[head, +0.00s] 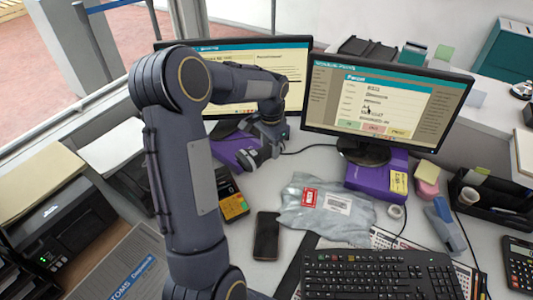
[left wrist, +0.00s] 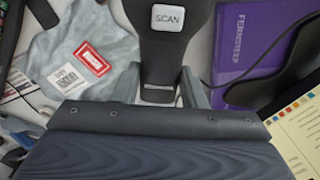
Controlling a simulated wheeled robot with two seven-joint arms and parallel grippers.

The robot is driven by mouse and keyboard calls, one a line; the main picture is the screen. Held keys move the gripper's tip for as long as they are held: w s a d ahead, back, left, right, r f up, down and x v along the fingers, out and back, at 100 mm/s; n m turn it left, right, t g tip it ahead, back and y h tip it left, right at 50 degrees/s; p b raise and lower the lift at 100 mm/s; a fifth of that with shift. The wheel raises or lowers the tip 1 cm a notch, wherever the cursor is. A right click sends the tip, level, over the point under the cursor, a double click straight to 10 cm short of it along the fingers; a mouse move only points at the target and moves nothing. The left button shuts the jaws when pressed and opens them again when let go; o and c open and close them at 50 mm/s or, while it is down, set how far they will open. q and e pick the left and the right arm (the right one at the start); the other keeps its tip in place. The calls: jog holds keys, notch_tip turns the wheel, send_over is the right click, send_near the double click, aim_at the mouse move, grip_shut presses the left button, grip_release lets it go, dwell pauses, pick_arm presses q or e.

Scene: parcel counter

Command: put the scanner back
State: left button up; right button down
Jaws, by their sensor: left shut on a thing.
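The scanner (left wrist: 163,45) is dark, with a light button marked SCAN, and fills the upper middle of the left wrist view. My left gripper (left wrist: 163,86) is shut on it, one finger on each side of its handle. In the head view my left gripper (head: 264,142) is in front of the left monitor, above the counter near a purple box. The scanner is hard to make out there against the gripper. I cannot pick out a holder for it. My right gripper is not in view.
A grey parcel bag (head: 325,210) lies right of the gripper; a purple box (head: 236,149) lies beyond it. A black phone (head: 266,236), keyboard (head: 380,276) and black-and-yellow device (head: 231,198) are nearer. Two monitors (head: 387,107) stand behind. A black organiser (head: 497,203) is at right.

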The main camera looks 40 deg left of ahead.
pick_arm(q)
jog(key=w+a+f, duration=0.1)
jog(key=f, duration=0.2)
jog(key=w+a+f+p, duration=0.1)
jog(key=w+a+f, duration=0.1)
jog(key=f, duration=0.1)
jog(key=w+a+f, duration=0.2)
jog(key=f, duration=0.2)
jog(key=shift+w+p, duration=0.15)
jog(key=shift+p, duration=0.15)
jog(key=shift+f+b, duration=0.55)
jog(key=o, duration=1.1)
